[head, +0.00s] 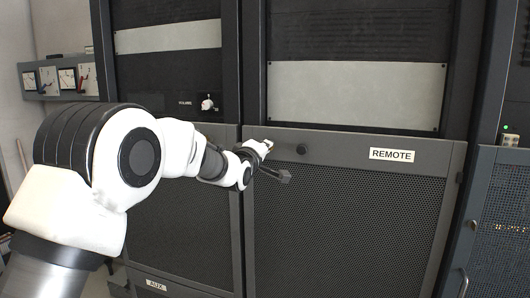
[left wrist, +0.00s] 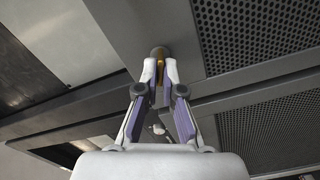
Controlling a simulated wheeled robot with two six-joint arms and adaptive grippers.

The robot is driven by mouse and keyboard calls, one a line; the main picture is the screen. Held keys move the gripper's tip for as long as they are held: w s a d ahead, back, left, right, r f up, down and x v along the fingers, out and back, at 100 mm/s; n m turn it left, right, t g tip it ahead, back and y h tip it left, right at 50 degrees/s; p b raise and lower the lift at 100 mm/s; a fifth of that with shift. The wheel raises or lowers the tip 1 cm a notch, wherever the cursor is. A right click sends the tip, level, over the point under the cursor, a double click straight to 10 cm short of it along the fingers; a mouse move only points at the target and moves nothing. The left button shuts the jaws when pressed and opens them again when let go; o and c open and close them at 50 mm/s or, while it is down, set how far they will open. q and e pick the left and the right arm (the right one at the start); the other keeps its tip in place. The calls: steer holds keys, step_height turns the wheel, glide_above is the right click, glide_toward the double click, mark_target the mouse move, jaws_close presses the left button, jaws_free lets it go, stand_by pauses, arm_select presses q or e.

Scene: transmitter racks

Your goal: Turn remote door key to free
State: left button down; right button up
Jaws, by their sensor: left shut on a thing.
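The remote door (head: 350,215) is a dark mesh panel with a white REMOTE label (head: 392,155) at its upper right, and it looks closed. My left gripper (head: 268,146) is at the door's upper left corner. In the left wrist view, my left gripper (left wrist: 159,72) is shut on a small brass-coloured key (left wrist: 160,65) that sits at a round lock (left wrist: 158,52) in the door frame. The fingers hide much of the key, and I cannot tell which way it is turned. My right gripper is not in view.
A white knob (head: 208,103) is on the neighbouring rack above. The aux door with its AUX label (head: 156,285) is at left, partly behind my left arm. A blue-grey cabinet (head: 500,230) stands at right.

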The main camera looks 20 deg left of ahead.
arm_select(q)
steer(key=n, duration=0.4)
steer(key=shift+n+b, duration=0.3)
steer(key=shift+n, duration=0.1)
stand_by(0.4)
steer(key=c, duration=1.3)
jaws_free()
steer(key=shift+f, duration=0.1)
steer(key=shift+s, duration=0.1)
steer(key=s, duration=1.1)
steer(key=shift+s+a, duration=0.25)
steer(key=shift+s, duration=0.1)
